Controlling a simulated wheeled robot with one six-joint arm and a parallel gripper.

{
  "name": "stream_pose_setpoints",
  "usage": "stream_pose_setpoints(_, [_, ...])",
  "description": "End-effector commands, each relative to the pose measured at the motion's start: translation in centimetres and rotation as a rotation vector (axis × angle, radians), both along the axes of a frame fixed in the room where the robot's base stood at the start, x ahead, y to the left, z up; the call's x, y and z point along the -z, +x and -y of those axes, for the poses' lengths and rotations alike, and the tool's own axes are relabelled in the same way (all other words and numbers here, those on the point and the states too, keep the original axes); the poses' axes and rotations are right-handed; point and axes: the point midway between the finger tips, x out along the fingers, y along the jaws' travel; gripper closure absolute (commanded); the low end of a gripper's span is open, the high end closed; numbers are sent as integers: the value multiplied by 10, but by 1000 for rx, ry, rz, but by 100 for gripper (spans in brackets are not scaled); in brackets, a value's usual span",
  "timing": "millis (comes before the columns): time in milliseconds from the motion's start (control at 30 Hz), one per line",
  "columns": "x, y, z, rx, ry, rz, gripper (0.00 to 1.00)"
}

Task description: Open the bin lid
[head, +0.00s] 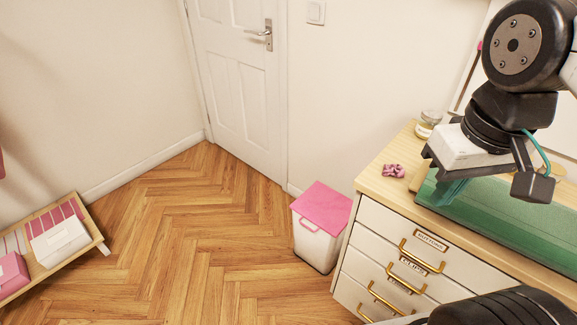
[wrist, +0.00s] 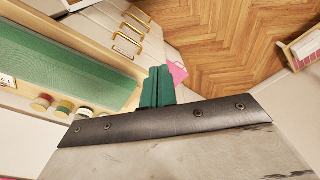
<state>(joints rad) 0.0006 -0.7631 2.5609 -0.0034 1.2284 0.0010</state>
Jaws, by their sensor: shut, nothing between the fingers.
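The bin (head: 316,246) is a white box on the floor against the right wall, just left of the drawer cabinet. Its pink lid (head: 325,203) lies flat on top, closed, with a small pink handle (head: 309,225) at the front. A bit of the pink lid (wrist: 178,73) shows in the wrist view beside my fingertips. My gripper (head: 447,190) has teal fingers and is above the cabinet top, apart from the bin. In the wrist view my gripper (wrist: 157,75) has its fingers together, with nothing between them.
The drawer cabinet (head: 376,214) has a green mat (head: 500,222), a jar (head: 428,122) and a pink scrunchie (head: 394,171) on top. Gold handles (head: 421,256) stick out from its front. A low shelf (head: 88,222) stands at left. The wood floor (head: 190,230) between is clear.

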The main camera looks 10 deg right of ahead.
Motion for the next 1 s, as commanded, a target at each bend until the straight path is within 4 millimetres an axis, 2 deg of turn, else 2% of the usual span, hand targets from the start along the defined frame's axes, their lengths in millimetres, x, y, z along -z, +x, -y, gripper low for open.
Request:
stream_pose_setpoints(67, [2, 1, -3, -14, 0, -12, 100])
stream_pose_setpoints(200, [19, 8, -9, -49, -3, -105, 100])
stream_pose_setpoints(367, [41, 31, -20, -110, -27, -248, 100])
stream_pose_setpoints(667, [85, 95, -29, -270, -177, -451, 100])
stream_pose_setpoints(867, [129, 143, -37, -408, -305, -558, 100])
stream_pose_setpoints(1000, [168, 175, -45, -517, -399, -619, 100])
